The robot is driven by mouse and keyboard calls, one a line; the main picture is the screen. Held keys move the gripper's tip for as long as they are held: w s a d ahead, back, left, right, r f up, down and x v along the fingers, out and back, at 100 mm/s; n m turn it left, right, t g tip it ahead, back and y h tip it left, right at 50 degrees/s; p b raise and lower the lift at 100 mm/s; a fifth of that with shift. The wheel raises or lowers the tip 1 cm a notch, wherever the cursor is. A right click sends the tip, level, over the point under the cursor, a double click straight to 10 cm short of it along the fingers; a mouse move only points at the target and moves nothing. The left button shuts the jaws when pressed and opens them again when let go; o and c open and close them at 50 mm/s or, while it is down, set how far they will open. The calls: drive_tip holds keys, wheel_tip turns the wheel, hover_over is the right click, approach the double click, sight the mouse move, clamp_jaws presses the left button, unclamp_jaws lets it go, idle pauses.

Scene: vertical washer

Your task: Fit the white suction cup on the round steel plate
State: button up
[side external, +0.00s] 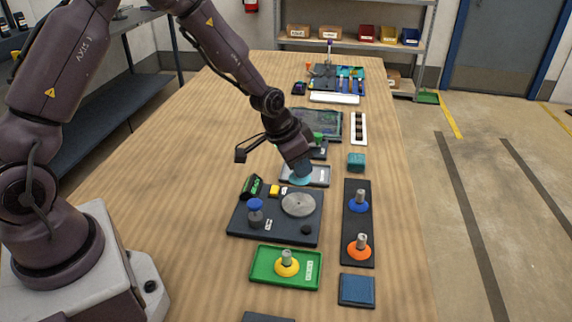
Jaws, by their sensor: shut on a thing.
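My gripper (302,170) points down just behind the dark fixture board. It is shut on a suction cup (300,181) whose flared rim looks pale blue rather than white. The jaws hide its upper part. The cup is over or on a light grey tray (319,175); I cannot tell whether it touches. The round steel plate (298,205) lies flat and bare on the dark board (268,228), nearer the camera than the cup. I see no plainly white suction cup.
The board also carries a blue-topped knob (255,207), a yellow block (274,190) and a black knob (307,229). A blue cup (358,205) and an orange cup (358,249) stand on a dark strip at right. A yellow cup (287,267) stands on a green tray (262,270).

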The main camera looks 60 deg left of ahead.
drive_tip(key=shift+f, duration=3.45)
drive_tip(key=shift+f, duration=0.25)
drive_tip(key=o, duration=1.3)
drive_tip(key=shift+r, duration=3.55)
